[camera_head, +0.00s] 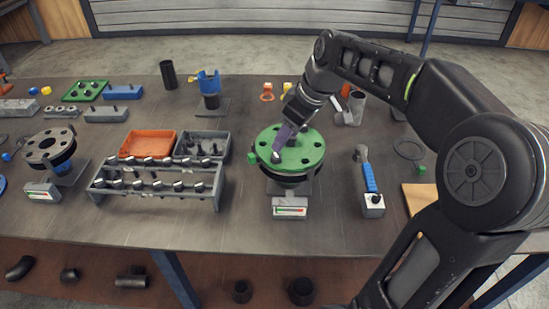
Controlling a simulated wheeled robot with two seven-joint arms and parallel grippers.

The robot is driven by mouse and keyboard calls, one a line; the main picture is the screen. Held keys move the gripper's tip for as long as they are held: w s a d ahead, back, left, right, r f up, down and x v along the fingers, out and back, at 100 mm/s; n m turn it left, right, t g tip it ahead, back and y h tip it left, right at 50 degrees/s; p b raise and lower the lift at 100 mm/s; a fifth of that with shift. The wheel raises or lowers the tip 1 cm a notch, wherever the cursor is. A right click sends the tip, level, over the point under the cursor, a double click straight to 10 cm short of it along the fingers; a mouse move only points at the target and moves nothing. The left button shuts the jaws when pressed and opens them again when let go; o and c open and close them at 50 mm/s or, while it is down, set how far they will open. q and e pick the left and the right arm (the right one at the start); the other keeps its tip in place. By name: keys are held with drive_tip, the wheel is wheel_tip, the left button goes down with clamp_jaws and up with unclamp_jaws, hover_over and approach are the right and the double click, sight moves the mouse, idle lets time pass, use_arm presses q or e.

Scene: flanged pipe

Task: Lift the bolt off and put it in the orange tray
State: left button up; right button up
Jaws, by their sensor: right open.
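A round green flange (308,151) with several holes sits on a dark pipe body on a stand near the middle of the table. My right gripper (279,151) reaches down from above to the left part of the flange. A small grey piece, seemingly the bolt head, is at its fingertips, and the fingers partly hide it. I cannot tell whether they touch it. The right gripper is open. The orange tray (148,136) lies left of the flange, behind a grey rack; its visible floor looks empty. My left gripper is not in view.
A grey rack (150,196) with rows of bolts stands before the orange tray. A grey bin (228,146) with dark parts adjoins the tray. A blue-handled tool (369,178) stands right of the flange, and a dark flange (48,146) stands far left. The front table strip is clear.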

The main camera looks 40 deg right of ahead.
sight(275, 154)
drive_tip(key=shift+x, duration=1.15)
drive_tip(key=shift+w+a+f+p, duration=0.1)
drive_tip(key=shift+w+f+p, duration=0.1)
drive_tip(key=shift+f+p, duration=0.3)
drive_tip(key=x, duration=0.4)
drive_tip(key=shift+p, duration=0.4)
clamp_jaws()
